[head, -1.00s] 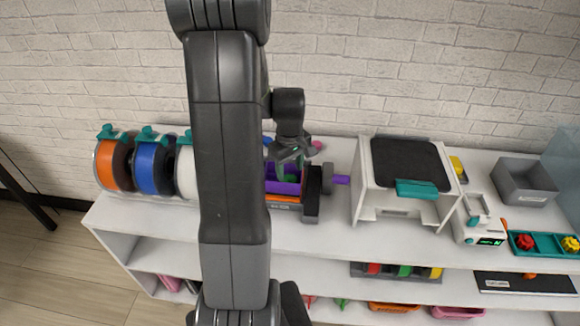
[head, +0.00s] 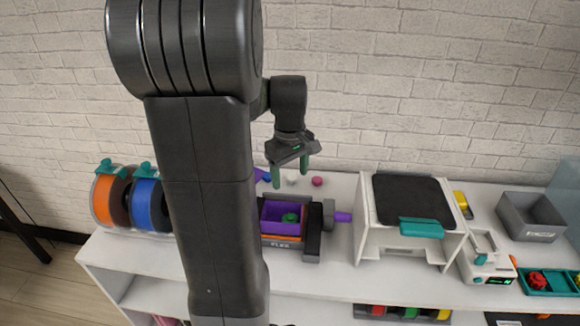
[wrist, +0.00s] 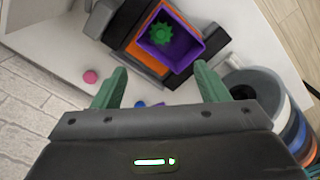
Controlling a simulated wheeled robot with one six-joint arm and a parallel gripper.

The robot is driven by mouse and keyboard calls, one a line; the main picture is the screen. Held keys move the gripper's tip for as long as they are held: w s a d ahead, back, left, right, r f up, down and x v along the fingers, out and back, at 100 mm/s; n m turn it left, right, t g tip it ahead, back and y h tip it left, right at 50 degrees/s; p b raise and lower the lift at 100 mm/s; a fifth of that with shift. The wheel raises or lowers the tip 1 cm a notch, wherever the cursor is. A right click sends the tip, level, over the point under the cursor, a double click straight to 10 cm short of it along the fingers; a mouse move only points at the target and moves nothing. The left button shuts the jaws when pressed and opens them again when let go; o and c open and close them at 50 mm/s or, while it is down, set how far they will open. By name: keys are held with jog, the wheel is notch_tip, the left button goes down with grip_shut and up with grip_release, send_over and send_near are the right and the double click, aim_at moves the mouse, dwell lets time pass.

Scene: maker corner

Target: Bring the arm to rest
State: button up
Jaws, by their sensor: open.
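My gripper (head: 290,172) hangs from my arm above the back of the white shelf top, with its green fingers pointing down. The fingers are apart and nothing is between them; the wrist view also shows my gripper (wrist: 160,88) open. Below and in front of it is a purple bin (head: 270,222) with a green gear (head: 290,218) inside. The wrist view shows the purple bin (wrist: 200,52) and the green gear (wrist: 161,34) beyond the fingertips. My arm covers part of the shelf in the head view.
Orange (head: 103,200) and blue (head: 147,203) spools stand at the left. A white machine with a dark top (head: 410,200) stands right of the bin. A grey box (head: 532,232) is at the far right. A pink piece (head: 317,181) lies near the wall.

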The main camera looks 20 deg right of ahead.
jog(key=shift+r, duration=1.05)
jog(key=f, duration=1.2)
jog(key=shift+w+d+f+p, duration=0.2)
jog(key=shift+w+f+p, duration=0.05)
jog(key=shift+f+p, duration=0.15)
